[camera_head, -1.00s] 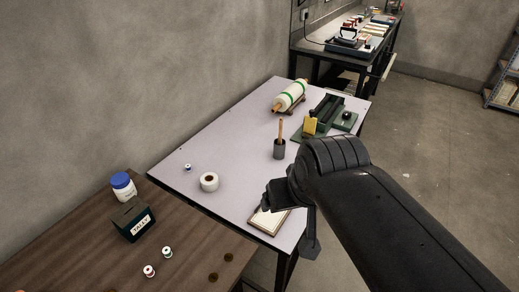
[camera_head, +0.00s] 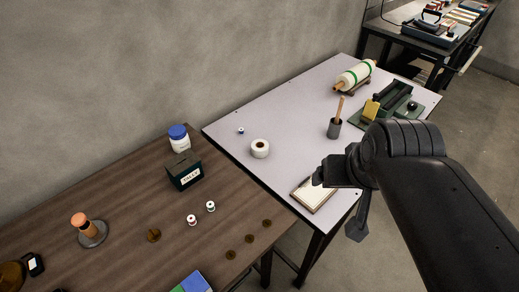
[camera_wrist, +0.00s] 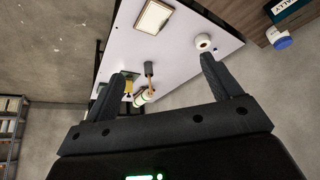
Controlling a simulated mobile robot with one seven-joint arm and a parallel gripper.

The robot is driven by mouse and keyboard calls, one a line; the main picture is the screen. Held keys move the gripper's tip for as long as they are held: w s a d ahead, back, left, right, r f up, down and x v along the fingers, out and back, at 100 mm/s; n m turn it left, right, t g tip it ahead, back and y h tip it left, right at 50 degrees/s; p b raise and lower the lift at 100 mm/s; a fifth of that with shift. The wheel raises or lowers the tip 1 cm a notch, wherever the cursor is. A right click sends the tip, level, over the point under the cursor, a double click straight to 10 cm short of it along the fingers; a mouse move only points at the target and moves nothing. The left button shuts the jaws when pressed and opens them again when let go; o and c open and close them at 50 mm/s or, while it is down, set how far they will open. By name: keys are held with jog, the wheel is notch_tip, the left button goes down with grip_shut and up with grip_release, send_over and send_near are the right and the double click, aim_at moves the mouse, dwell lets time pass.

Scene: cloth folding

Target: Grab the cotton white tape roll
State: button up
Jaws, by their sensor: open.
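The white tape roll (camera_head: 260,149) lies flat on the pale table (camera_head: 290,112), left of its middle, with its dark core facing up. It also shows in the wrist view (camera_wrist: 202,42), just beyond the tip of the right finger. My gripper (camera_wrist: 148,80) is open and empty, its two fingers wide apart. In the head view my gripper (camera_head: 322,176) is above the clipboard (camera_head: 315,194) at the table's front edge, to the right of the roll and apart from it.
A small spool (camera_head: 241,131) lies left of the roll. The brown table (camera_head: 120,200) carries a dark green box (camera_head: 184,171) and a white jar (camera_head: 180,139).

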jog(key=shift+o, duration=0.8)
